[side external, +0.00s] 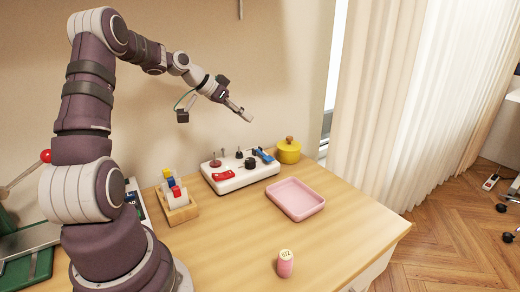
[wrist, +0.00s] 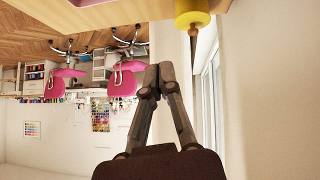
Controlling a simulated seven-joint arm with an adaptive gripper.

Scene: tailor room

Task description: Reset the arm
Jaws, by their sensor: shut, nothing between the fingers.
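My gripper (side external: 246,114) is raised in the air above the back of the wooden table (side external: 340,230) in the side external view, apart from everything on it. Its fingers (wrist: 157,78) are together at the tips in the wrist view, shut with nothing between them. The wrist view is upside down, with the table edge and a yellow pot (wrist: 192,12) at its top. My arm reaches up from the left and bends over to the right.
On the table are a white tool holder (side external: 240,172), a yellow pot (side external: 288,151), an empty pink tray (side external: 297,199), a pink thread spool (side external: 285,263) and a wooden box (side external: 178,210) with coloured items. A wall stands behind; a curtain (side external: 400,100) hangs right. Free room surrounds my gripper.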

